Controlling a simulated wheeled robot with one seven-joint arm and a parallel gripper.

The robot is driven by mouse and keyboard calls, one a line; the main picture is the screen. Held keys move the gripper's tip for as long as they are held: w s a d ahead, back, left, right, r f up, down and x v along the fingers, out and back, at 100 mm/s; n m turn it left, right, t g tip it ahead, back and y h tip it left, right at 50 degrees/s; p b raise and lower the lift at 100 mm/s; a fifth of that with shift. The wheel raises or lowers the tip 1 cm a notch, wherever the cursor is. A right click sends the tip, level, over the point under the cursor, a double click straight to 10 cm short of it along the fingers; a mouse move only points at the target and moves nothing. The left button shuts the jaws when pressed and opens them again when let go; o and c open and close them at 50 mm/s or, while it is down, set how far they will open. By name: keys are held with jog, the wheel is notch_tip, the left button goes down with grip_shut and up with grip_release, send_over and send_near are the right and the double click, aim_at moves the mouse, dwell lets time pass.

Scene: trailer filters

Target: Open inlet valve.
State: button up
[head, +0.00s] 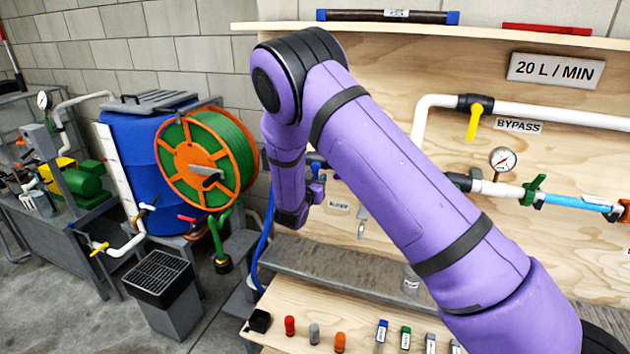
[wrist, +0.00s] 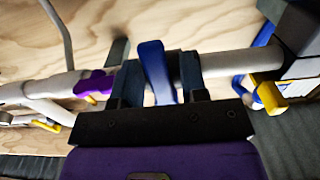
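In the wrist view a blue valve handle (wrist: 153,68) stands up from a pale horizontal pipe (wrist: 228,63). My gripper (wrist: 158,80) has its two dark fingers apart, one on each side of this handle, with a visible gap at the right. It looks open around the handle rather than clamped. In the head view my gripper (head: 314,190) is at the plywood board, left of my forearm, beside blue parts. My arm hides much of the pipe there. I cannot read a label that names this valve as the inlet.
A purple handle (wrist: 96,83) lies left of the fingers, and a yellow lever (wrist: 272,97) at the right. The board also carries a yellow bypass lever (head: 474,120), a gauge (head: 502,159) and a green valve (head: 533,190). A hose reel (head: 206,158) stands left of my arm.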

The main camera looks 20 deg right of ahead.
grip_shut()
jog(key=shift+s+d+r+n, duration=0.1)
jog(key=shift+s+d+n, duration=0.15)
jog(key=shift+n, duration=0.7)
jog(key=shift+s+d+r+n, duration=0.15)
jog(key=shift+d+n, duration=0.15)
jog(key=shift+n, duration=0.7)
jog(key=shift+s+d+f+n, duration=0.1)
jog(key=shift+s+d+n, duration=0.15)
jog(key=shift+n, duration=0.7)
jog(key=shift+o, duration=1.1)
grip_release()
